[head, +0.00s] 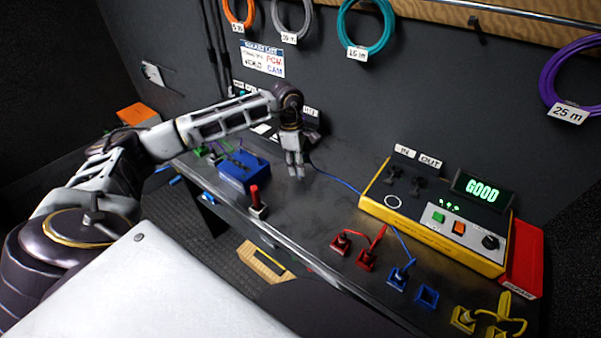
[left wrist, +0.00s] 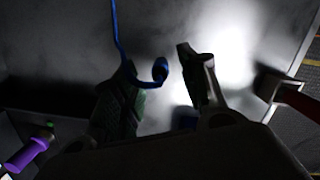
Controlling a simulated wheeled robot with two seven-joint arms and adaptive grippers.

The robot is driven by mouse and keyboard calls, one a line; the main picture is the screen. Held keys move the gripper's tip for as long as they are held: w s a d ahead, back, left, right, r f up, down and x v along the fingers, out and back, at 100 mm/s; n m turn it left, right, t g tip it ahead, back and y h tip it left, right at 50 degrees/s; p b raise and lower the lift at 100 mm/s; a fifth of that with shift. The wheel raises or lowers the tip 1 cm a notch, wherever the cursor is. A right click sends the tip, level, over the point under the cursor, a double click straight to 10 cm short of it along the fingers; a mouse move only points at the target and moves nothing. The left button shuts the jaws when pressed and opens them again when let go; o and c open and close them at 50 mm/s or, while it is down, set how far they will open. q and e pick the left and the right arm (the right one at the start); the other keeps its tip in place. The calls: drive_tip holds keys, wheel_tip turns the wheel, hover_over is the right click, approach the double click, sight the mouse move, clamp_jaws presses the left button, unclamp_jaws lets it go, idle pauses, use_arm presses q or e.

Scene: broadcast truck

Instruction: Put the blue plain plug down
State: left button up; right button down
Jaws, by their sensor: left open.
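My left gripper (head: 294,168) is low over the grey bench (head: 325,215), pointing down, left of the yellow tester (head: 430,215). In the left wrist view its fingers (left wrist: 157,66) are apart. A small blue curled piece (left wrist: 160,70), which looks like the blue plain plug, shows between the fingertips. A gap shows beside it, and I cannot tell if it touches the bench or a finger. A blue cable (left wrist: 118,35) runs up from near the left finger. In the head view the blue cable (head: 336,179) runs from the gripper toward the tester; the plug is hidden there.
The tester's display (head: 481,190) reads GOOD. Red sockets (head: 340,243), a blue socket with a plug (head: 399,277), an open blue socket (head: 427,297) and yellow sockets (head: 463,319) line the front edge. A blue box (head: 243,180) and a red-handled piece (head: 258,208) stand left of the gripper.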

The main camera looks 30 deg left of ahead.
use_arm(q)
drive_tip(key=shift+d+f, duration=0.1)
drive_tip(key=shift+f, duration=0.55)
clamp_jaws()
